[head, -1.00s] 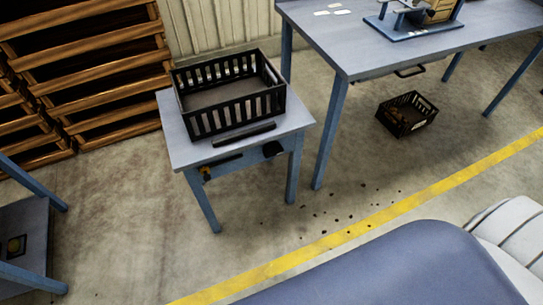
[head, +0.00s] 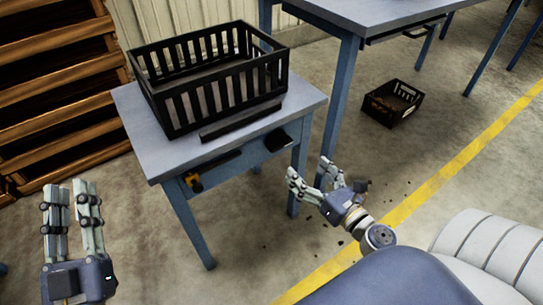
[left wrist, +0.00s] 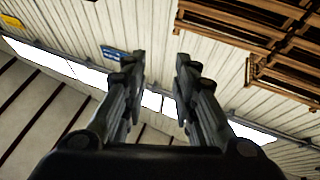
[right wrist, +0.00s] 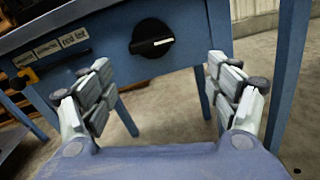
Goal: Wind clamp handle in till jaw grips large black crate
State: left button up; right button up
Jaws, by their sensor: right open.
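The large black crate (head: 215,92) stands upright on the small blue-grey clamp table (head: 140,112). A black jaw bar (head: 240,119) lies along the crate's near side; I cannot tell whether it touches the crate. The black clamp handle (head: 278,140) is on the table's front apron at the right. In the right wrist view this handle (right wrist: 152,38) is a round knob with a white mark. My right gripper (head: 325,172) is open and empty, below and right of the handle, apart from it. My left gripper (head: 72,190) is open and empty, left of the table; it points at the wall in its wrist view (left wrist: 160,65).
A yellow-and-black part (head: 195,183) sits on the apron's left, beside small labels (right wrist: 75,38). A larger table (head: 365,15) stands behind right, with a smaller black crate (head: 393,103) on the floor. Wooden pallets (head: 60,85) are stacked at the left. Dark bits lie on the floor.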

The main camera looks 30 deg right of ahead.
aim_at(283, 146)
jog(key=w, duration=0.3)
jog(key=w+a+r+n+p, duration=0.1)
jog(key=w, duration=0.2)
jog(key=w+n, duration=0.1)
jog(key=w, duration=0.3)
jog(key=shift+a+r, duration=0.2)
jog(key=shift+r, duration=0.15)
pick_arm(q)
jog(key=f+g, duration=0.1)
jog(key=w+a+f+g+y, duration=0.1)
jog(key=f, duration=0.1)
jog(key=f+g, duration=0.2)
jog(key=shift+w+a+f, duration=0.15)
jog(key=shift+a+f, duration=0.05)
pick_arm(e)
jog(key=shift+w, duration=0.45)
jog(key=c, duration=1.1)
